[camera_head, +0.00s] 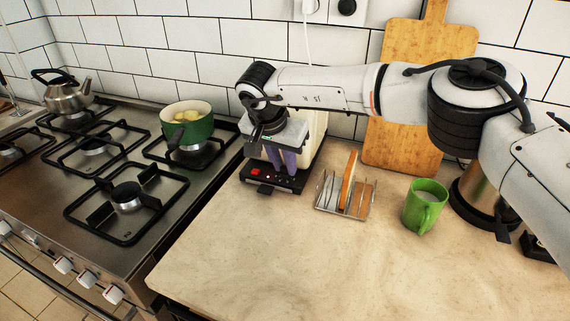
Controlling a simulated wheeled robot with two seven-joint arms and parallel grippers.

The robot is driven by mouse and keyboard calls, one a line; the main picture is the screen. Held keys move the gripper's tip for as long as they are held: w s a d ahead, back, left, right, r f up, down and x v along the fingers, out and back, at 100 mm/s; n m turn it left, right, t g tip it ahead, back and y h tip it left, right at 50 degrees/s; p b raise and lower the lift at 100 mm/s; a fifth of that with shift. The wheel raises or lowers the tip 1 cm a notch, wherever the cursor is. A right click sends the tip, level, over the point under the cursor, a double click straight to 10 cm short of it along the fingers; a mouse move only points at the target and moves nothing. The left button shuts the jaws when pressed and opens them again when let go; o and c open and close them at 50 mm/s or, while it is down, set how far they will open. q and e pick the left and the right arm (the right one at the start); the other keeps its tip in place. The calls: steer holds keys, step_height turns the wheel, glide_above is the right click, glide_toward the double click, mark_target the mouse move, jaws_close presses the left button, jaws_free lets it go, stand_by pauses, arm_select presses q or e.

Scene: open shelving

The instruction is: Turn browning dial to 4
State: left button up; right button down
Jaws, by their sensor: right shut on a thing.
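The cream toaster (311,147) stands on the counter against the tiled wall, mostly covered by my right arm. Its black front base (268,181) shows a small lit red button and a lever at the front. My right gripper (283,171) points down at the toaster's front, its purple-grey fingers close together just above the black base. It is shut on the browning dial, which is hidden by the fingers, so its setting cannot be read. My left gripper is not in view.
A toast rack (345,198) with a bread slice, a green mug (425,205) and a wooden board (412,95) stand to the right. A gas hob with a green pot (188,128) and a kettle (66,95) is at left. The front counter (300,265) is clear.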

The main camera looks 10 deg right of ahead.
steer(key=shift+w+a+m+g+h, duration=0.1)
steer(key=shift+m+g+h, duration=0.45)
steer(key=shift+m, duration=1.45)
steer(key=c, duration=1.9)
jaws_free()
steer(key=v, duration=1)
steer(key=shift+a+r, duration=0.1)
steer(key=shift+r, duration=0.05)
